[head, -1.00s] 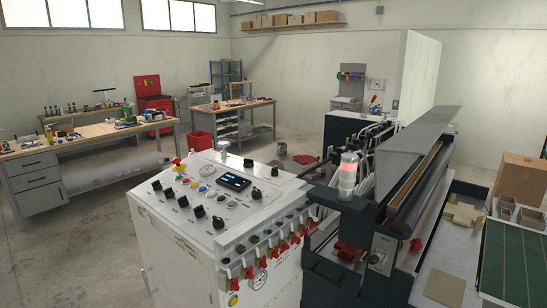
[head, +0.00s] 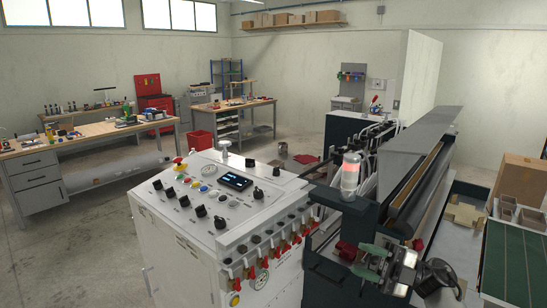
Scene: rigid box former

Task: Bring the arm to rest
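My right gripper (head: 374,262) shows at the lower right of the head view, in front of the dark end of the machine. Its metal parts stand out against the machine, with a dark rounded part of my arm beside it on the right. The fingers are small and partly merged with what lies behind, so I cannot tell whether they are open or shut, and I see no object clearly held. My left gripper is not in view.
A white control cabinet (head: 205,262) with knobs, a display and red-handled valves stands in front. The dark roller machine (head: 405,200) with a signal lamp (head: 350,175) adjoins it. A green surface (head: 515,262) lies at right. Open floor (head: 85,240) lies at left.

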